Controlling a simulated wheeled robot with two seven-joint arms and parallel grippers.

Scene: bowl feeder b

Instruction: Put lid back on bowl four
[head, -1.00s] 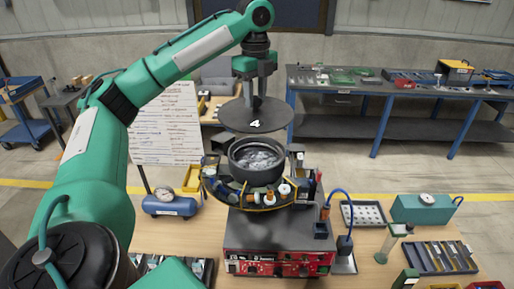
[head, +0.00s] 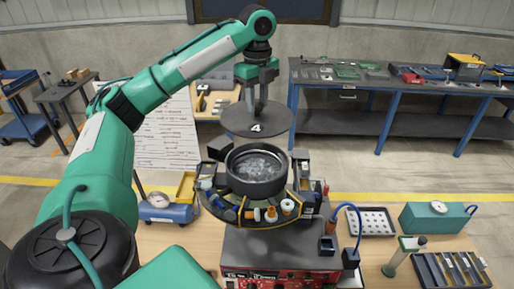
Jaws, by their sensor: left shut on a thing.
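A dark round lid (head: 257,121) marked with a white 4 hangs from my left gripper (head: 256,102). The gripper points down and is shut on the lid's top; the exact grip on its knob is hard to see. The lid is roughly level, above and apart from the bowl. The dark bowl (head: 257,188) is open, with greyish, shiny contents showing inside. It sits in the middle of a round feeder ring (head: 226,214) on top of a machine with a red front panel (head: 280,272). My right gripper is not in view.
Small bottles and parts stand around the ring close to the bowl. A blue tank with a gauge (head: 165,210) is at left, with a paper sheet (head: 168,135) behind. A tray (head: 370,222), a green box (head: 437,217) and a slotted tray (head: 452,270) lie at right.

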